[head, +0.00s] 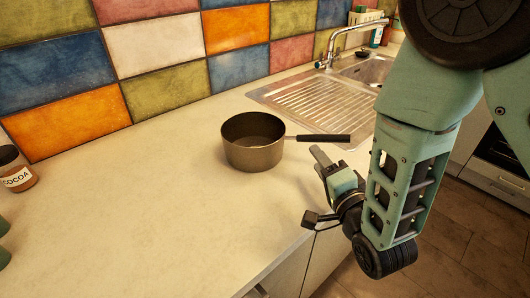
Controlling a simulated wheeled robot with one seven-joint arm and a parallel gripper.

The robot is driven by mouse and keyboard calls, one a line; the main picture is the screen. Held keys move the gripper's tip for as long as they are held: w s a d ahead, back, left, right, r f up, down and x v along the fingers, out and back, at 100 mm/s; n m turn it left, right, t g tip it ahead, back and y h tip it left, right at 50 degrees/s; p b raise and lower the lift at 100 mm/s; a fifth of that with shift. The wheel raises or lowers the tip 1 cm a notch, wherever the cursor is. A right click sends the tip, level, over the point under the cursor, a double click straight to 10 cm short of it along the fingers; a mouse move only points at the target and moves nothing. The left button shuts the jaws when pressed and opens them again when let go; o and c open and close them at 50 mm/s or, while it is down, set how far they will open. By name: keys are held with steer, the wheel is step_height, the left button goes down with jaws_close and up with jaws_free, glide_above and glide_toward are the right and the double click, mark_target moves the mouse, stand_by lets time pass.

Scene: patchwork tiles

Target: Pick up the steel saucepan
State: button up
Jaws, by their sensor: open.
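The steel saucepan (252,154) stands upright on the pale countertop, left of my gripper. It looks empty. Its dark handle (322,138) points right, toward the sink. My gripper (318,162) is over the counter's front edge, just below the handle in the picture. It is open and holds nothing. One finger shows clearly near the handle; the other finger is hard to make out. I cannot tell the exact gap between the fingers and the handle, but the gripper does not enclose it.
A sink with a ribbed drainer (318,104) and a tap (345,40) lies behind the handle. A cocoa jar (16,170) stands at the far left. A patchwork tile wall (160,50) backs the counter. The countertop (140,215) left of and before the pan is clear.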

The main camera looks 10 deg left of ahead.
mark_target(306, 139)
steer(key=x, duration=0.3)
steer(key=shift+w+r+p, duration=0.15)
steer(key=shift+p, duration=0.25)
steer(key=shift+p+x, duration=1.2)
steer(key=shift+x, duration=1.5)
steer(key=shift+w+d+r, duration=0.1)
steer(key=shift+d, duration=0.1)
steer(key=shift+c, duration=0.3)
jaws_close()
steer(key=shift+r, duration=0.1)
